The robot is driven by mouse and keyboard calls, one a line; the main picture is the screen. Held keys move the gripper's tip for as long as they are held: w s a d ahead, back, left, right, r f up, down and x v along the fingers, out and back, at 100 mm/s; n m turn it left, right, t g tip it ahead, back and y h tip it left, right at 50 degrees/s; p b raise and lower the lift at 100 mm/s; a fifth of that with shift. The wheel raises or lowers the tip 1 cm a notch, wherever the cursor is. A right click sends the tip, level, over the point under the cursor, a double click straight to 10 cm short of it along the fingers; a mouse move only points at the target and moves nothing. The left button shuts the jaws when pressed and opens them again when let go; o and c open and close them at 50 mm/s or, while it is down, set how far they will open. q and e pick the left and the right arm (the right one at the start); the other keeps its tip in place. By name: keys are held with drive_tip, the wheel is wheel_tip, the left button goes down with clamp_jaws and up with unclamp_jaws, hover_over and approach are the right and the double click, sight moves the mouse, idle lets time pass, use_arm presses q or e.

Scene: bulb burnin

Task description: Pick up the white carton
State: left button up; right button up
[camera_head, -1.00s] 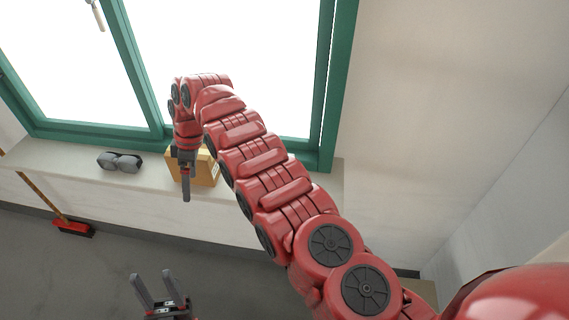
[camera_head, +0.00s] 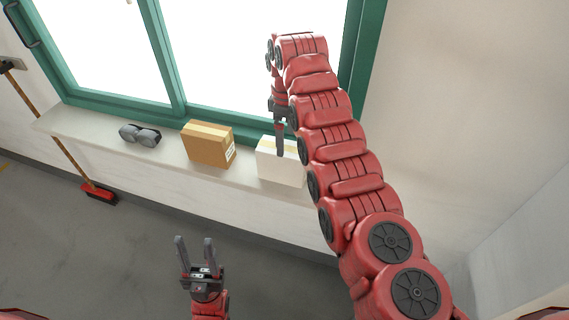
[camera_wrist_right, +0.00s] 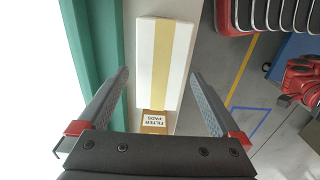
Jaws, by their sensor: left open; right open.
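The white carton (camera_head: 283,174) stands on the window sill in the head view, partly hidden by my right gripper and arm. In the right wrist view the white carton (camera_wrist_right: 147,65) shows its top with a yellow tape strip, between the spread fingers and apart from both. My right gripper (camera_head: 279,152) is open and empty above the carton; its two fingers also show in the right wrist view (camera_wrist_right: 159,76). My left gripper (camera_head: 196,240) is open and empty, low over the floor, away from the sill.
A brown carton (camera_head: 204,148) stands left of the white one on the sill (camera_head: 90,127); its label reads "FILTER PADS" in the wrist view (camera_wrist_right: 154,122). Dark goggles (camera_head: 139,134) lie further left. A red broom (camera_head: 98,193) leans at the left. The green window frame (camera_head: 240,122) rises behind.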

sight(283, 158)
drive_tip(key=f, duration=0.1)
drive_tip(key=f+p, duration=0.1)
drive_tip(key=f, duration=0.1)
drive_tip(key=shift+s+a, duration=0.1)
drive_tip(key=shift+a, duration=0.1)
drive_tip(key=shift+f, duration=0.3)
drive_tip(key=shift+f+p, duration=0.15)
drive_tip(key=shift+p, duration=0.25)
drive_tip(key=f+p, duration=0.1)
drive_tip(key=f, duration=0.1)
drive_tip(key=f+p, duration=0.1)
drive_tip(key=f, duration=0.1)
drive_tip(key=shift+a, duration=0.2)
drive_tip(key=shift+w+f, duration=0.2)
drive_tip(key=shift+f, duration=0.35)
drive_tip(key=c, duration=1.3)
